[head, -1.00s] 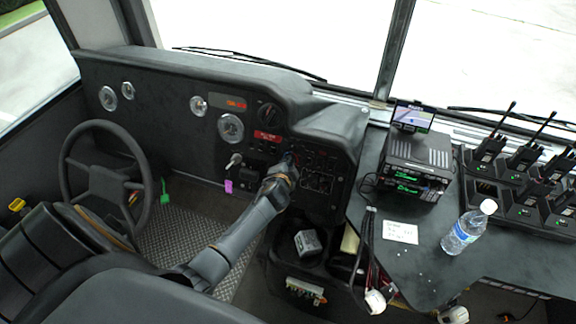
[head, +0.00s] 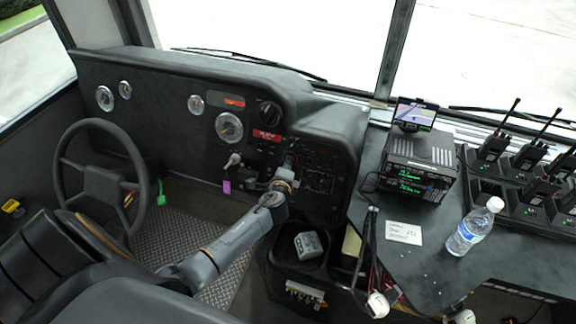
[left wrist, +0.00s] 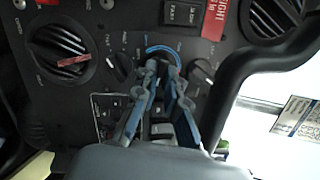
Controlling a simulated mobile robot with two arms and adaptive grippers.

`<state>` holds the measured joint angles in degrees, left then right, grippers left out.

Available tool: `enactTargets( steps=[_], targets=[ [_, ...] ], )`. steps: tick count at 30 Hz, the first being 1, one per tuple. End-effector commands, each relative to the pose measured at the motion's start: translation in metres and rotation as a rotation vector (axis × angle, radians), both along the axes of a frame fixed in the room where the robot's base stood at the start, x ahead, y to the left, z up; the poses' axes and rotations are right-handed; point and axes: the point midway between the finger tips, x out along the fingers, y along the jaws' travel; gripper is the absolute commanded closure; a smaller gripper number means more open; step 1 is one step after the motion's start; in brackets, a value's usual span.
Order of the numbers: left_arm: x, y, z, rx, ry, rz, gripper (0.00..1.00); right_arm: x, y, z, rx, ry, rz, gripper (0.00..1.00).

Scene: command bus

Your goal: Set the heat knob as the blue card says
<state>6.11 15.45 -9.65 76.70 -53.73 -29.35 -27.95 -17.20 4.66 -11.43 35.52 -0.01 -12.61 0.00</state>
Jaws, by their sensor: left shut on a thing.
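My left gripper (head: 288,163) reaches the dashboard's control panel right of the steering wheel. In the left wrist view its two blue-grey fingers (left wrist: 160,86) are closed on a small dark knob under a blue arc marking (left wrist: 163,49). The fingers hide most of this knob, so I cannot read its pointer. It appears to be the heat knob, but its label is not legible. A white card (head: 404,233) with handwriting lies on the side console; its words are too small to read. I cannot make out a blue card. My right gripper is out of view.
In the left wrist view, a round dial with a red pointer (left wrist: 74,60) and a smaller knob (left wrist: 203,72) flank the fingers. A water bottle (head: 473,228), stacked radios (head: 417,177) and a radio charger (head: 488,190) stand right. The steering wheel (head: 103,184) is left.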

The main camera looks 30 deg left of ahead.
Motion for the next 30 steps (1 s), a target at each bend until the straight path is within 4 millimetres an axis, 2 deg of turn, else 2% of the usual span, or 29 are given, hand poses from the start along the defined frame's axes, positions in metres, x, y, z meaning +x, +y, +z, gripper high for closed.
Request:
enactTargets(
  steps=[21,22,24,25,30],
  targets=[
    [-0.001,0.0005,-0.0015,0.067,0.018,-0.025,1.0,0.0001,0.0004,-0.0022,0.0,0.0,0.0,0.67],
    [-0.0009,0.0005,-0.0015,0.067,0.018,-0.025,0.84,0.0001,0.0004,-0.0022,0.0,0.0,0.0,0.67],
    [-0.0008,0.0005,-0.0013,0.066,0.018,-0.024,0.7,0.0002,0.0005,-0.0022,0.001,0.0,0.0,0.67],
    [-0.0008,0.0005,-0.0013,0.066,0.018,-0.024,0.67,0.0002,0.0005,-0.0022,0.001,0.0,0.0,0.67],
    [-0.0004,0.0004,-0.0008,0.065,0.017,-0.024,0.67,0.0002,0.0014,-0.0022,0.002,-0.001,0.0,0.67]
  ],
)
